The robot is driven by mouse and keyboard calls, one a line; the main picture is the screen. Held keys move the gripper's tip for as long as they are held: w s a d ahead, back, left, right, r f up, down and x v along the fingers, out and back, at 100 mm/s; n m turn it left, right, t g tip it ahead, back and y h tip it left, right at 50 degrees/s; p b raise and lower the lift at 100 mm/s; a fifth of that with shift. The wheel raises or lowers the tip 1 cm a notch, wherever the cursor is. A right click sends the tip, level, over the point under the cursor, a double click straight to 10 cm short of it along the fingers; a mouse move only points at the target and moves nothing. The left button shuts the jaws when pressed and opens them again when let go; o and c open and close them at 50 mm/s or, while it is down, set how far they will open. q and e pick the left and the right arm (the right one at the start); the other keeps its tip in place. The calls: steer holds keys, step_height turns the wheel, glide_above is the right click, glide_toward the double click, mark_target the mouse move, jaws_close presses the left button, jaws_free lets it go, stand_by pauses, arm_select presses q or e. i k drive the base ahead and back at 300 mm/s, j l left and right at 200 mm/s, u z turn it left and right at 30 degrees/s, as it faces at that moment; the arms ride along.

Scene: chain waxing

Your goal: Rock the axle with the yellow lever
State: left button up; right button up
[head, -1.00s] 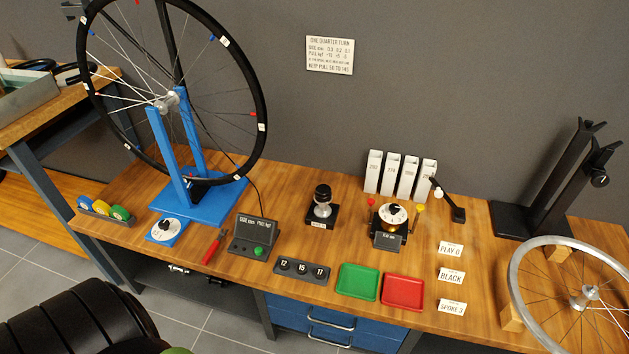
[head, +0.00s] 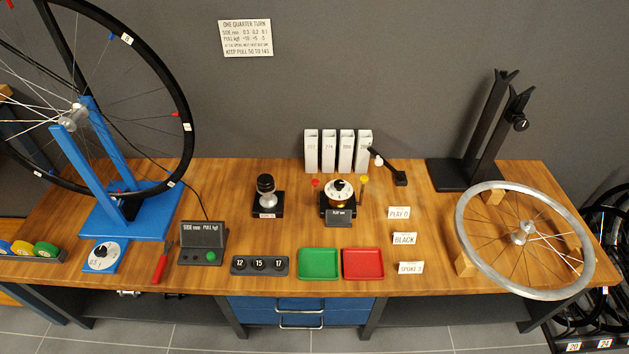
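The yellow lever (head: 363,184) stands upright at the right side of a small axle fixture in the middle of the bench. A red lever (head: 315,184) stands at the fixture's left side. Between them is a white round dial (head: 339,190) with a dark pointer, above a brassy part. A small grey display (head: 339,217) sits at the front of the fixture; its text is too small to read surely. The axle itself cannot be made out clearly. Neither of my grippers is in view.
A black lamp-like arm (head: 387,167) stands right of the yellow lever. White boxes (head: 338,150) are behind the fixture. A black-and-silver device (head: 266,194) stands left. Green (head: 319,264) and red (head: 364,264) trays lie in front. Label cards (head: 404,238) stand to the right.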

mark_target(364, 179)
steer(key=l+u, duration=0.3)
steer(key=l, duration=0.25)
steer(key=l+u, duration=0.25)
steer(key=l, duration=0.3)
steer(key=l+u, duration=0.3)
steer(key=l, duration=0.2)
steer(key=k+l+u, duration=0.15)
steer(key=l+u, duration=0.15)
steer(key=l, duration=0.2)
